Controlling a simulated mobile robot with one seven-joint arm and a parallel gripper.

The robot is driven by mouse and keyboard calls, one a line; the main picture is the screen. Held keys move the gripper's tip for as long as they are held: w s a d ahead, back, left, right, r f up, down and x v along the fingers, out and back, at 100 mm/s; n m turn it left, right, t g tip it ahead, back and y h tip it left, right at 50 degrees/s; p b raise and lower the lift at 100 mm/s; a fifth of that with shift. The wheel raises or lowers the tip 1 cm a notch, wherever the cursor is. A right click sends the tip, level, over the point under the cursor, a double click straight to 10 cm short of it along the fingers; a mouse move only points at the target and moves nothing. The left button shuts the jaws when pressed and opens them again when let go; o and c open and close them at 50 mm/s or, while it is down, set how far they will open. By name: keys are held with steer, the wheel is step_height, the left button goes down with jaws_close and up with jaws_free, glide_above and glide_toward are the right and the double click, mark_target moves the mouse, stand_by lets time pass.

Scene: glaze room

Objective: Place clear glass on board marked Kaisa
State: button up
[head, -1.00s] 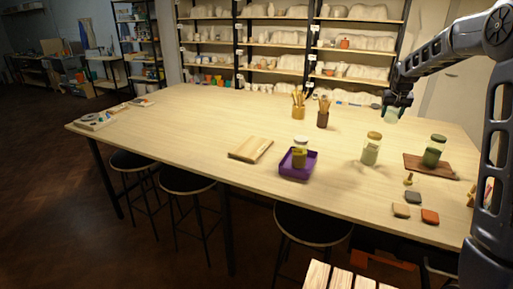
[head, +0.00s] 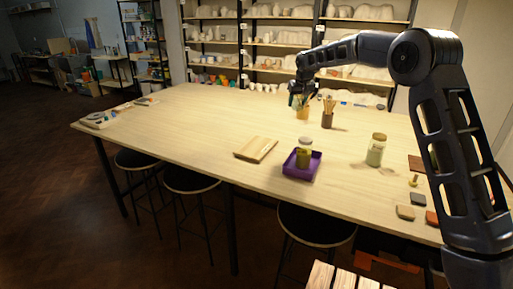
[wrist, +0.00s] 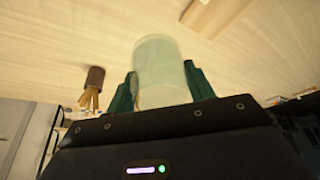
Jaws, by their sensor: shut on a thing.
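My gripper (head: 298,97) is shut on a clear, pale greenish glass (wrist: 160,62), held between its two dark green fingers in the wrist view. In the head view the gripper hangs over the far part of the table, in front of a brush pot, and the glass is hard to make out there. A light wooden board (head: 255,149) lies bare on the table, nearer and to the left; part of it shows in the wrist view (wrist: 218,14). A dark brown board (head: 415,163) at the right is mostly hidden by my arm. No name is readable on either board.
A purple tray (head: 301,171) with a jar (head: 304,151) in it is right of the light board. Another jar (head: 376,149) stands farther right. The table's left half is mostly clear.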

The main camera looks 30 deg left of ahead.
steer(key=n, duration=0.2)
glide_above(257, 148)
steer(key=d, duration=0.1)
steer(key=shift+g+y, duration=0.4)
steer(key=f, duration=2)
steer(key=shift+s+d+f, duration=0.15)
steer(key=shift+s+f, duration=0.05)
steer(key=shift+s, duration=0.1)
steer(key=shift+f, duration=0.1)
steer(key=o, duration=1.1)
steer(key=shift+c, duration=0.2)
